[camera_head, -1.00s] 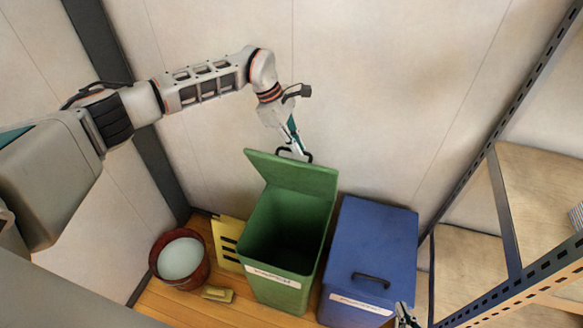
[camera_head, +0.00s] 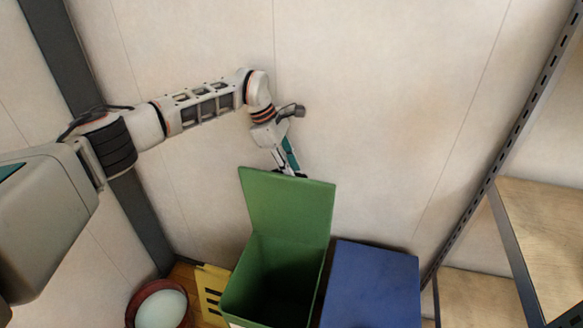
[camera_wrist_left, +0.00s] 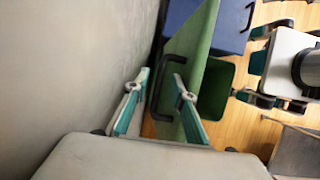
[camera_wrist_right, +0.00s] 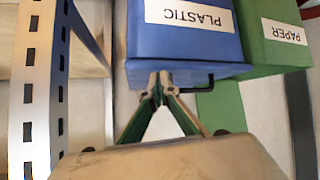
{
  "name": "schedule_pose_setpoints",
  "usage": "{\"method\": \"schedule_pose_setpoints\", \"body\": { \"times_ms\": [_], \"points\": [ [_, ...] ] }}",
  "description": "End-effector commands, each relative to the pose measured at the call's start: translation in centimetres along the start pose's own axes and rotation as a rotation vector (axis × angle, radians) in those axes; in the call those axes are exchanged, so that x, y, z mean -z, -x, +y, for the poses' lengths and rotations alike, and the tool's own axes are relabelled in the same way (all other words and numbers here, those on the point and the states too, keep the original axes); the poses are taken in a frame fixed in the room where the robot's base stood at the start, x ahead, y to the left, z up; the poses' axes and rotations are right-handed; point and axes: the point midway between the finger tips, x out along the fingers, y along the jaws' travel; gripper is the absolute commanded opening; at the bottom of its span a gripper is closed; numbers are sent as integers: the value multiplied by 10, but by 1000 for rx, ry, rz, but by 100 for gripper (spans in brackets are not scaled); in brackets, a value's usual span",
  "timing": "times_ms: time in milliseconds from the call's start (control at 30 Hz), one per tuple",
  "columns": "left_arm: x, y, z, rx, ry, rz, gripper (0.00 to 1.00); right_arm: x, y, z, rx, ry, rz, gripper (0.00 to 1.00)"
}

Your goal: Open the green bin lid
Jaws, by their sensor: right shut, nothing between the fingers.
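The green bin (camera_head: 245,275) has its lid (camera_head: 287,208) raised to nearly upright at the back, so the dark inside shows. My left gripper (camera_head: 290,174) is behind the lid's top edge, its tips partly hidden. In the left wrist view its two fingers (camera_wrist_left: 162,73) are apart, with the black lid handle (camera_wrist_left: 155,95) between them; I cannot tell whether they touch it. The lid's outer face (camera_wrist_left: 195,38) is close by. My right gripper (camera_wrist_right: 160,84) is shut and empty, near the blue bin's front. The green bin's PAPER label (camera_wrist_right: 284,31) shows there.
The blue bin (camera_head: 370,285) stands right of the green one, lid closed; its PLASTIC label (camera_wrist_right: 189,15) shows. A red bucket (camera_head: 137,308) and a yellow slotted panel (camera_head: 210,290) are at left. Shelving (camera_head: 545,225) stands right. The wall is close behind the lid.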

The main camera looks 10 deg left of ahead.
Motion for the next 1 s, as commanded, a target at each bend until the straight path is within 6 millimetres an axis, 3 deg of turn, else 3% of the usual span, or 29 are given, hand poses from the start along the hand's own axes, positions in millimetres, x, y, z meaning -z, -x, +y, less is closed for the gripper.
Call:
{"method": "schedule_pose_setpoints", "body": {
  "times_ms": [267,700,1000],
  "points": [
    [-1,12,1,-4,-1,-1,25,2,-2,1,-1,1,4,0],
    [0,95,1,-4,0,0,25,3,-2,0,-1,-1,5,0],
    [0,119,0,0,-1,0,25,3,-2,0,-1,-1,5,0]
  ]
}}
